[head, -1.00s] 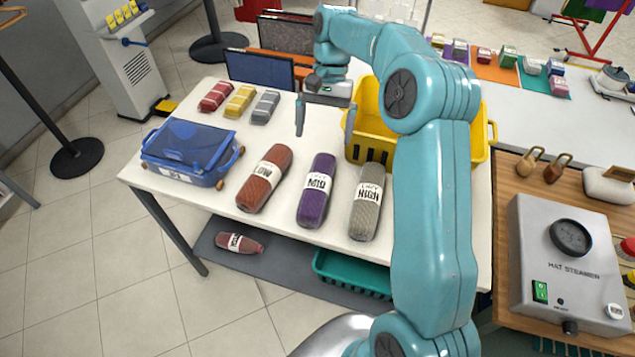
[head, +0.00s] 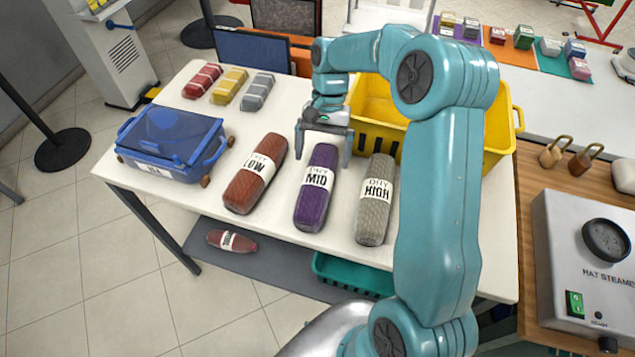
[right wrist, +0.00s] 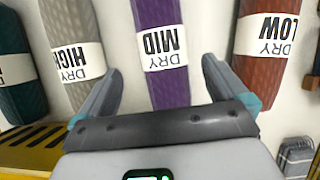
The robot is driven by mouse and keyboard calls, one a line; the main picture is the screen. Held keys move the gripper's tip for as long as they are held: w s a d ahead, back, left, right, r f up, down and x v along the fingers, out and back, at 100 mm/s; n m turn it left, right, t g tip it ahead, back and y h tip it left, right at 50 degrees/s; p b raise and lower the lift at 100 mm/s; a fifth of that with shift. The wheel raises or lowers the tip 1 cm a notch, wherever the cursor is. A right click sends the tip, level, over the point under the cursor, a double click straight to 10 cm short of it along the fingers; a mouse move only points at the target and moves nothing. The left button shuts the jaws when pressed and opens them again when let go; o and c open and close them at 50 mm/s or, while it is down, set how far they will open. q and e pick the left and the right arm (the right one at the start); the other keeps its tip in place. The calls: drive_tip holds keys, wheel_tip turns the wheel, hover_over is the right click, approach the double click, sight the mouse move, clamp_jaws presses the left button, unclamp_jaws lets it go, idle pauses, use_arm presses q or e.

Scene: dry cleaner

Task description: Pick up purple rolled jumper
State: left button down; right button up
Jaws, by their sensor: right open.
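The purple rolled jumper (head: 317,188) lies on the white table with a white label band reading "DRY MID". It lies between a rust-red roll marked "DRY LOW" (head: 256,174) and a grey roll marked "DRY HIGH" (head: 375,200). My right gripper (head: 322,159) is open and empty over the jumper's far end. In the right wrist view the purple jumper (right wrist: 160,85) runs between and beyond the two spread fingers, and they do not grip it. My left gripper is not in view.
A blue lidded case (head: 168,143) stands at the table's left. Three small folded bundles, the middle one yellow (head: 230,86), lie at the back. A yellow basket (head: 498,140) stands behind the grey roll, partly hidden by my arm. A hat steamer (head: 590,270) stands at right.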

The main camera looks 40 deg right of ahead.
sight(319, 175)
wheel_tip(319, 175, down, 2)
drive_tip(key=shift+w+a+f, duration=0.1)
drive_tip(key=shift+w+f, duration=0.05)
drive_tip(key=shift+f, duration=0.1)
drive_tip(key=shift+a+f, duration=0.2)
drive_tip(key=shift+a, duration=0.05)
drive_tip(key=shift+s+a+f+p, duration=0.5)
drive_tip(key=shift+s+a+f, duration=0.2)
drive_tip(key=shift+f, duration=0.1)
wheel_tip(319, 175, down, 3)
drive_tip(key=shift+w+a+r, duration=0.1)
drive_tip(key=shift+w+a, duration=0.05)
drive_tip(key=shift+s+a+r, duration=0.1)
drive_tip(key=shift+s+a, duration=0.05)
drive_tip(key=shift+s, duration=0.1)
drive_tip(key=shift+w, duration=0.1)
drive_tip(key=c, duration=1.4)
